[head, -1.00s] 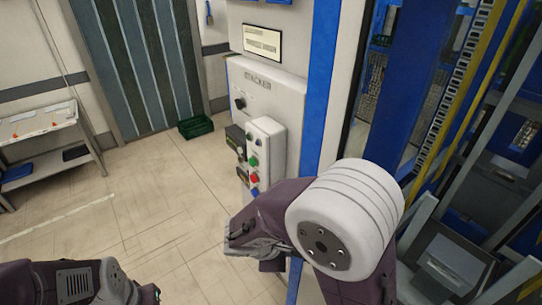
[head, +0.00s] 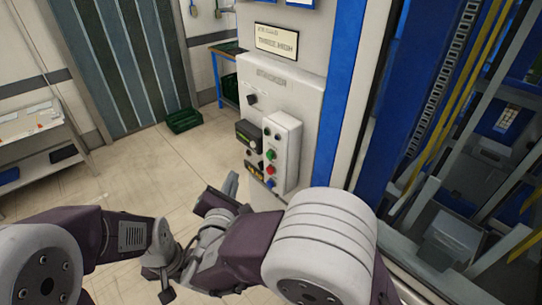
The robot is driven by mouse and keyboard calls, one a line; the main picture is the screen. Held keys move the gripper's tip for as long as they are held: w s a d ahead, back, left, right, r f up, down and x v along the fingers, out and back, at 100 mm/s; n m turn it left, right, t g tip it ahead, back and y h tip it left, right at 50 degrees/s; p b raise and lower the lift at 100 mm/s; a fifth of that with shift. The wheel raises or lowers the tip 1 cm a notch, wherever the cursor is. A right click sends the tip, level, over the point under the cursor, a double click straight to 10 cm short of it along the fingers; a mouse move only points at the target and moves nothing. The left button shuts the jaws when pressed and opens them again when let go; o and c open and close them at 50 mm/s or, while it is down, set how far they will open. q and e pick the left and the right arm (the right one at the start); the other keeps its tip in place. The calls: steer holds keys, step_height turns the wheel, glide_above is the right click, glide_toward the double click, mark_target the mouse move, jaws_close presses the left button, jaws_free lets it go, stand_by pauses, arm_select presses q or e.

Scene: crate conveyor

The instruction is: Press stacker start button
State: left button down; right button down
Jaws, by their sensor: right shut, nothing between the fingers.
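The stacker control panel (head: 302,92) is a white cabinet face in the middle of the head view. A white button box (head: 291,160) on it carries a green button (head: 271,155), a red button (head: 270,169) and a blue button (head: 270,183) in a column. Which one is the start button cannot be read. My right gripper (head: 222,191) is shut and empty, below and left of the button box, apart from the buttons in the picture. My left gripper (head: 165,274) is low in the view, partly seen against my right arm; its fingers are unclear.
A dark box with a small display (head: 248,135) sits left of the buttons. A blue post (head: 347,80) and the stacker frame with yellow rails stand at right. A green crate (head: 184,120) lies on the floor by the strip curtain. A metal table (head: 35,125) stands at left.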

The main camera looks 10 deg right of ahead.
mark_target(269, 156)
steer(key=w+d+b, duration=0.1)
steer(key=w+d, duration=0.4)
steer(key=d, duration=0.2)
stand_by(0.3)
steer(key=shift+w, duration=0.1)
stand_by(1.8)
steer(key=shift+w+d+b, duration=0.25)
steer(key=shift+d+b, duration=0.1)
steer(key=shift+b, duration=0.25)
